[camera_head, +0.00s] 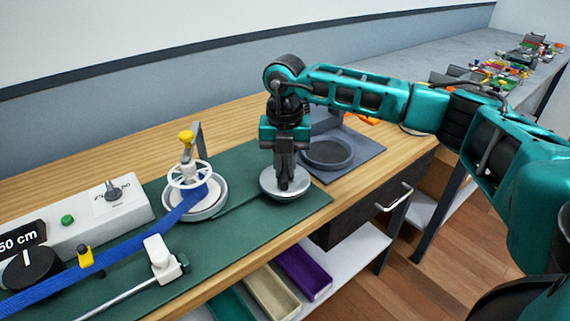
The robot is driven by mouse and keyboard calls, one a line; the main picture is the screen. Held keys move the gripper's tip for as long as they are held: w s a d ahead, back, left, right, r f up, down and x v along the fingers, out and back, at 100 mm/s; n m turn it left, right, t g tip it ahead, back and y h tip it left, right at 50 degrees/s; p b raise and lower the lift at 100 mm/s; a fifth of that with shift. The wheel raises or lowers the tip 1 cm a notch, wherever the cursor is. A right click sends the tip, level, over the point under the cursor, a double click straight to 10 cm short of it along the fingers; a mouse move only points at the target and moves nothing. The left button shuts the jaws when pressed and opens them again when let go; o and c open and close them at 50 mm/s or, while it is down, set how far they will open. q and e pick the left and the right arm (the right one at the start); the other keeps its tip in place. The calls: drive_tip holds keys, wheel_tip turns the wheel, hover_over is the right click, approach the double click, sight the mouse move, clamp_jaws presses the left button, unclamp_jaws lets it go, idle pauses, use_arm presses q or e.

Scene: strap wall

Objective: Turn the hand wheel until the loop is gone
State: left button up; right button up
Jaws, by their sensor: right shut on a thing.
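My right gripper (285,184) points straight down and is shut on the middle of a round grey disc (270,190) on the green mat; its fingers hide the part they hold. A white spoked wheel (188,174) stands over a round grey base to the left, with a yellow-topped bracket (186,138) above it. A blue strap (130,247) runs from the lower left up to this wheel. No hanging loop can be made out in the strap. My left gripper is not in view.
The strap passes a yellow clip (85,257) and a white block (160,257) with a rod. A grey control box (90,214) and a "50 cm" display (18,238) stand at the left. A dark plate with a round dish (327,154) lies behind my right gripper. Trays (302,271) sit below.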

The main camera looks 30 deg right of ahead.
sight(285, 167)
clamp_jaws()
drive_tip(key=m+p, duration=0.1)
drive_tip(key=m, duration=0.1)
drive_tip(key=shift+r+m, duration=0.1)
drive_tip(key=shift+m, duration=0.3)
drive_tip(key=m+p, duration=0.2)
drive_tip(key=m, duration=0.2)
drive_tip(key=shift+m, duration=0.4)
drive_tip(key=o, duration=0.7)
unclamp_jaws()
wheel_tip(285, 167, up, 13)
drive_tip(key=shift+f, duration=0.1)
